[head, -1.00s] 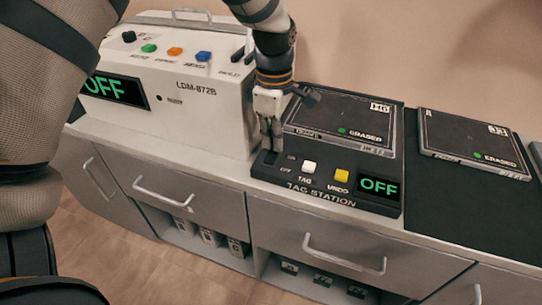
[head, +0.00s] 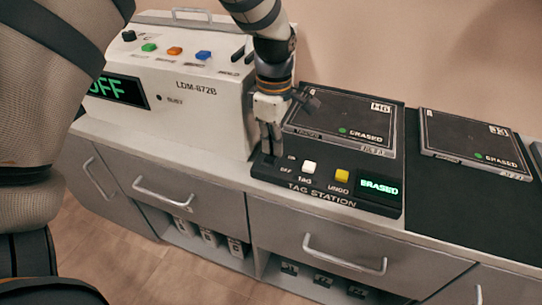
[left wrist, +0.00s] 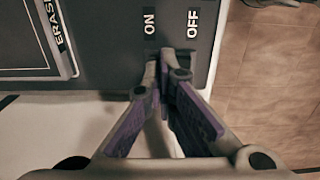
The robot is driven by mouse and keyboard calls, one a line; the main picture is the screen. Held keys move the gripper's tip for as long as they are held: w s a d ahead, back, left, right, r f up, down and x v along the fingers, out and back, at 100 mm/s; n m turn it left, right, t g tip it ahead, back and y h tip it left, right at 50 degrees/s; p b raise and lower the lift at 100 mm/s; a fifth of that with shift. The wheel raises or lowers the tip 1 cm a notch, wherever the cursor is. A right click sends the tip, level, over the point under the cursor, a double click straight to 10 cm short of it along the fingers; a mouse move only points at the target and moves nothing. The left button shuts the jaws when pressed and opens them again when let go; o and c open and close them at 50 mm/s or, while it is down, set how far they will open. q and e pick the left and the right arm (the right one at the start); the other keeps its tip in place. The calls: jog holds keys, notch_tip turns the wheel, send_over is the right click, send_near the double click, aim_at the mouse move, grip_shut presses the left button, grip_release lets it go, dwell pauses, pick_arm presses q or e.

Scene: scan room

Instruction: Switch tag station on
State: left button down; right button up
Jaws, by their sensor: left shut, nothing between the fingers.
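My right gripper is not in view.
A white LDM-872B machine (head: 205,115) stands close left of the gripper, its display reading OFF. Drawers and cabinets are below.

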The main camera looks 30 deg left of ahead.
pick_arm(q)
jog(key=shift+r+p, duration=1)
jog(key=shift+r, duration=2.55)
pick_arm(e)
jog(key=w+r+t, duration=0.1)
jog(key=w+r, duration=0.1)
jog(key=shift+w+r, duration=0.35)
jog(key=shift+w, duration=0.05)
pick_arm(q)
jog(key=shift+f, duration=0.1)
